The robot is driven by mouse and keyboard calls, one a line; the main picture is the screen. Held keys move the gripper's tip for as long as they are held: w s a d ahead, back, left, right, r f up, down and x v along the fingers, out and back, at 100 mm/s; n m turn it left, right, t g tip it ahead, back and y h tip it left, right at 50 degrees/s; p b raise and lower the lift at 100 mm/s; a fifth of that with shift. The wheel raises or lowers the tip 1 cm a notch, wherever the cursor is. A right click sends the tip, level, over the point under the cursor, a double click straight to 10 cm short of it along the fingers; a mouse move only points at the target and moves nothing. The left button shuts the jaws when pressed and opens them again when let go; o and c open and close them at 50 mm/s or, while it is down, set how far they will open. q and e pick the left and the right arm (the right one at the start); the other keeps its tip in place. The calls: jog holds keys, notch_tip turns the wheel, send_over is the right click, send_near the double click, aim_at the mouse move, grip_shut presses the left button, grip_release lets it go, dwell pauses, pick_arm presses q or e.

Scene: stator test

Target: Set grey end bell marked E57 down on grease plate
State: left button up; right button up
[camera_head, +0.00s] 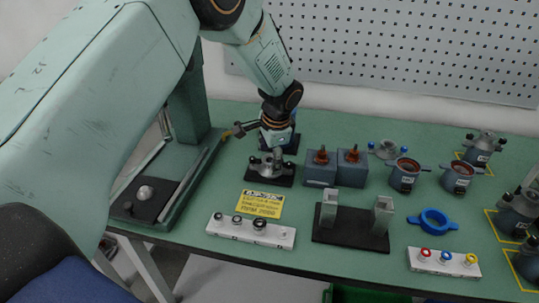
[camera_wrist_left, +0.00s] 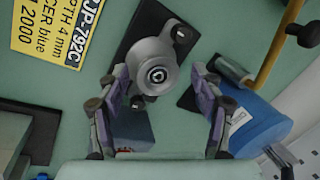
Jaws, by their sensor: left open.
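A grey end bell (camera_wrist_left: 155,68) with a round hub and side lugs sits on a small black plate (camera_wrist_left: 143,22), which may be the grease plate. I cannot read an E57 mark on it. In the head view the end bell (camera_head: 267,164) is on the same black plate (camera_head: 283,180), behind the yellow sign. My left gripper (camera_wrist_left: 157,82) is open, its two fingers apart on either side of the end bell's near part. In the head view my left gripper (camera_head: 274,142) is just above and behind it, partly hidden. My right gripper is not in view.
A blue cylinder (camera_wrist_left: 258,124) and a yellow-handled lever (camera_wrist_left: 278,45) are close to my left gripper. Blue boxes (camera_head: 321,168) stand right of the plate. A yellow sign (camera_head: 261,204), white ring holder (camera_head: 250,232) and black two-post stand (camera_head: 350,234) are in front.

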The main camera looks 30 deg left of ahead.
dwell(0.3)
pick_arm(q)
jog(key=v, duration=1.2)
dwell(0.5)
